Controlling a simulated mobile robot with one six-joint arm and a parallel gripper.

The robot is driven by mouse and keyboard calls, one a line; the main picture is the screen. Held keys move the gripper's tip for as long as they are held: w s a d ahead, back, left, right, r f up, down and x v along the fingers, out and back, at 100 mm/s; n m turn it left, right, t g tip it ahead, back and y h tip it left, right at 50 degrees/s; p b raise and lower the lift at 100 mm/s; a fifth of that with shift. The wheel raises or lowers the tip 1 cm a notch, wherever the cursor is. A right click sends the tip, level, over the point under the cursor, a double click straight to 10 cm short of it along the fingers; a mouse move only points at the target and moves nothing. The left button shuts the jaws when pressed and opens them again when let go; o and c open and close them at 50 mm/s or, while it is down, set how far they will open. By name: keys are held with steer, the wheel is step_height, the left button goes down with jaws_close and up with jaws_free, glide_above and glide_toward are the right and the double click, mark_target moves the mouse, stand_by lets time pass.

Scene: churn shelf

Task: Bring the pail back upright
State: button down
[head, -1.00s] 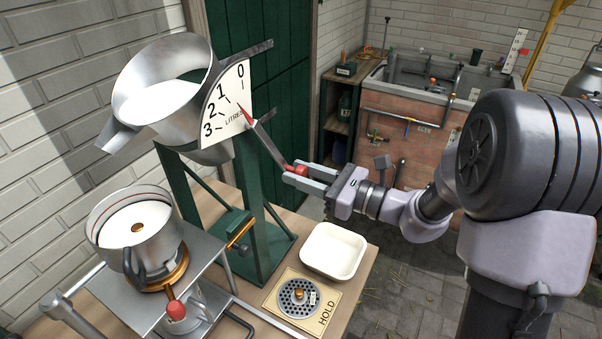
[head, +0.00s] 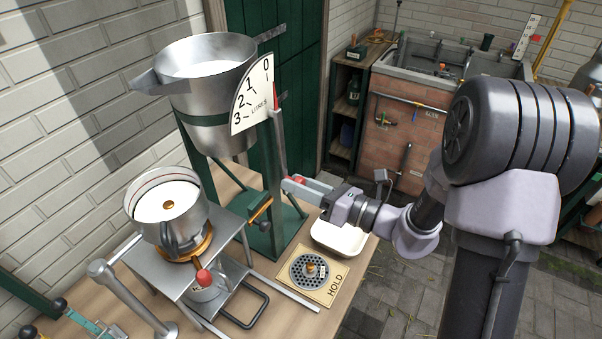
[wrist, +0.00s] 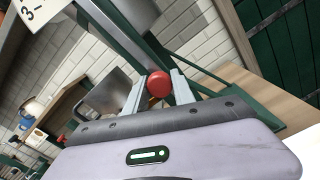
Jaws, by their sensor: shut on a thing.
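The metal pail (head: 205,100) hangs in the green stand (head: 262,215) with white milk inside. It looks close to upright, its spout towards the left; any small remaining tilt is hard to judge. A white litre dial (head: 252,97) is on its side, and a red pointer tip shows at the dial's right edge, below the 0. A grey lever (head: 279,145) hangs nearly straight down beside the dial. Its red knob (wrist: 159,84) is between the jaws of my gripper (head: 296,183), which is shut on it. The knob is partly hidden by the jaws in the head view.
A smaller pot of milk (head: 165,212) sits on a metal stand (head: 240,240) at the left. A white tray (head: 340,238) lies below my gripper, partly hidden. A HOLD plate (head: 335,288) with a round grate is in front. A brick sink (head: 410,130) stands behind.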

steer(key=shift+s+a+m+p, duration=0.35)
steer(key=shift+s+m, duration=0.05)
steer(key=shift+s, duration=0.1)
steer(key=c, duration=1.1)
jaws_free()
steer(key=shift+s, duration=0.1)
steer(key=p+v, duration=0.1)
steer(key=v, duration=1.6)
steer(key=shift+d+p, duration=0.2)
steer(key=shift+p, duration=0.15)
